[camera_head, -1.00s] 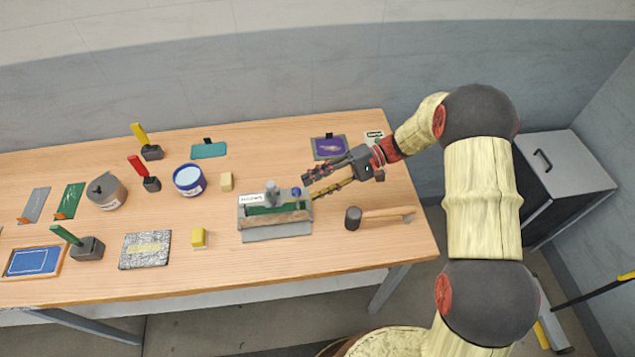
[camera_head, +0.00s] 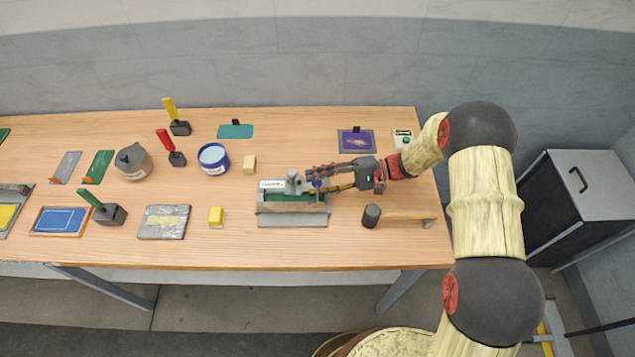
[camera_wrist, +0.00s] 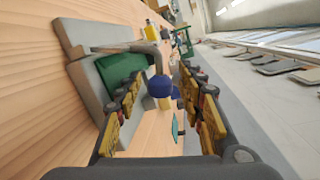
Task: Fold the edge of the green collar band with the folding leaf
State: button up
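The green collar band (camera_head: 285,194) lies in a grey press fixture (camera_head: 292,221) on the table; it also shows in the wrist view (camera_wrist: 121,68). A brownish strip (camera_head: 292,207) runs along the fixture's front; I cannot tell whether it is the folding leaf. A gap shows beside the knob; contact is not clear.
A wooden-handled mallet (camera_head: 371,216) lies just right of the fixture. A yellow block (camera_head: 216,216) and a cream block (camera_head: 249,164) stand to its left, with a blue tin (camera_head: 213,158) behind. A purple framed pad (camera_head: 356,141) lies behind my gripper.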

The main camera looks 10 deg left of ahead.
jog(key=shift+a, duration=0.1)
jog(key=shift+c, duration=1.1)
jog(key=c, duration=0.8)
